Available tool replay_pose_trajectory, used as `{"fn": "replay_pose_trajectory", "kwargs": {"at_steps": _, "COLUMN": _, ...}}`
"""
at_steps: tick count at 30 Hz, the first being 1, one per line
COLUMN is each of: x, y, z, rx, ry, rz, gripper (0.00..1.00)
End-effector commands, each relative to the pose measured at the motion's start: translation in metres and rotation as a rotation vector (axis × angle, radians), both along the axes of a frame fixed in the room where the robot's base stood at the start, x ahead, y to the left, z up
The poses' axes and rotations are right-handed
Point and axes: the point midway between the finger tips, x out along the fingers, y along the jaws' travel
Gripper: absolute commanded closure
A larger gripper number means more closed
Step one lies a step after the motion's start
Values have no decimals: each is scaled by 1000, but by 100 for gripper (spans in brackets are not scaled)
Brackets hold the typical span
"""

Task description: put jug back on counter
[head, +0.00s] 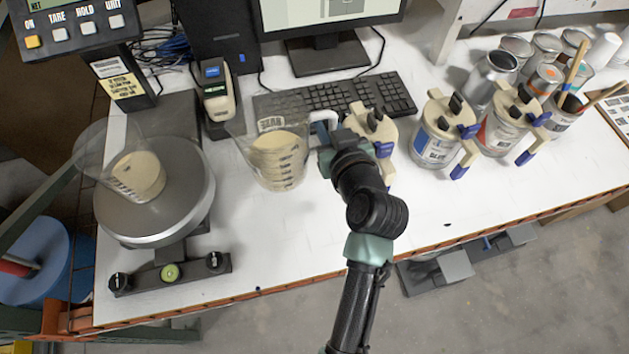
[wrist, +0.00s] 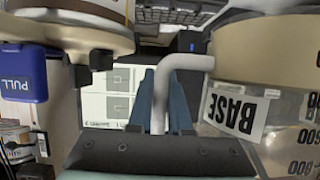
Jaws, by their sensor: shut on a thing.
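The jug (head: 275,158) is a clear measuring jug labelled BASE, partly filled with beige liquid. In the head view it is upright over the white counter (head: 300,235), between the scale and the paint cans. I cannot tell whether its base touches the counter. My gripper (head: 328,148) is at the jug's right side, shut on its white handle. In the wrist view the handle (wrist: 178,90) runs between the blue-grey fingers, and the jug's wall with the BASE label (wrist: 235,110) is at the right. A second clear cup (head: 138,176) with beige liquid stands on the scale.
The round scale (head: 165,222) stands to the left. Several paint cans with beige pump lids, such as the blue-labelled can (head: 430,150), stand close to my gripper's right. A keyboard (head: 345,92) and monitor stand behind. The counter's front strip is clear.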

Motion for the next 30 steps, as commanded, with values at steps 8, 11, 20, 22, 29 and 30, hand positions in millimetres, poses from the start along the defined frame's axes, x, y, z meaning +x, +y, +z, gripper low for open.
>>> {"fn": "replay_pose_trajectory", "kwargs": {"at_steps": 8, "x": -5, "y": 2, "z": -37, "rx": 2, "ry": 0, "rz": -7, "gripper": 100}}
{"fn": "replay_pose_trajectory", "kwargs": {"at_steps": 11, "x": -4, "y": 1, "z": -51, "rx": 3, "ry": -2, "rz": -8, "gripper": 100}}
{"fn": "replay_pose_trajectory", "kwargs": {"at_steps": 20, "x": -4, "y": 1, "z": -86, "rx": 2, "ry": -1, "rz": -8, "gripper": 100}}
{"fn": "replay_pose_trajectory", "kwargs": {"at_steps": 22, "x": -4, "y": 1, "z": -94, "rx": 2, "ry": -2, "rz": -8, "gripper": 100}}
{"fn": "replay_pose_trajectory", "kwargs": {"at_steps": 29, "x": -4, "y": 1, "z": -100, "rx": 1, "ry": -6, "rz": -8, "gripper": 100}}
{"fn": "replay_pose_trajectory", "kwargs": {"at_steps": 30, "x": -4, "y": 1, "z": -100, "rx": 1, "ry": -6, "rz": -8, "gripper": 100}}
